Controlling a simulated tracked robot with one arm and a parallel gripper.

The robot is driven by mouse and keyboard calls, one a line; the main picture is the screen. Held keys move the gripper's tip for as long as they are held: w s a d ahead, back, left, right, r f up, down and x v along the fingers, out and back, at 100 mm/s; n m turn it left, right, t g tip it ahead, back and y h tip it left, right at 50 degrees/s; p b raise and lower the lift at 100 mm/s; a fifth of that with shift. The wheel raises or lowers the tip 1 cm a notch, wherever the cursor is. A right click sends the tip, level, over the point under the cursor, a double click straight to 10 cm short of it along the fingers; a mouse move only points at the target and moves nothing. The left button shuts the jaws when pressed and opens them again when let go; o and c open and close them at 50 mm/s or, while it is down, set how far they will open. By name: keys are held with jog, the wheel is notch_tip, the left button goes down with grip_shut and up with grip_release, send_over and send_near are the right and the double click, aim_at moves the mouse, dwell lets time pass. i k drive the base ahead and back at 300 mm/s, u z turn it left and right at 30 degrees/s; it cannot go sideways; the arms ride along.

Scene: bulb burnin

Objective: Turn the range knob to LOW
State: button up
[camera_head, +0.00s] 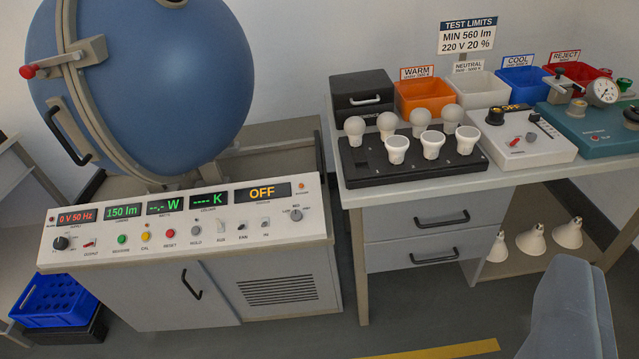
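The control panel (187,233) runs along the top front of the cabinet below the big blue sphere. A small round grey knob (296,214) sits at its right end, with MID readable above it and smaller labels at its sides; I take it for the range knob. Its exact pointer direction is too small to tell. A darker knob (61,243) sits at the panel's left end. The displays read 0 V 50 Hz, 150 lm, dashes for W and K, and OFF. My gripper is not in view.
The blue sphere (170,75) with its latch stands behind the panel. A bench (400,195) with bulbs, bins and a tester is at the right. A grey-blue rounded shape (570,310) fills the lower right. Floor is clear in front of the cabinet.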

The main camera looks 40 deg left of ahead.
aim_at(297, 214)
jog(key=u, duration=0.25)
jog(key=i, duration=0.85)
jog(key=u, duration=0.45)
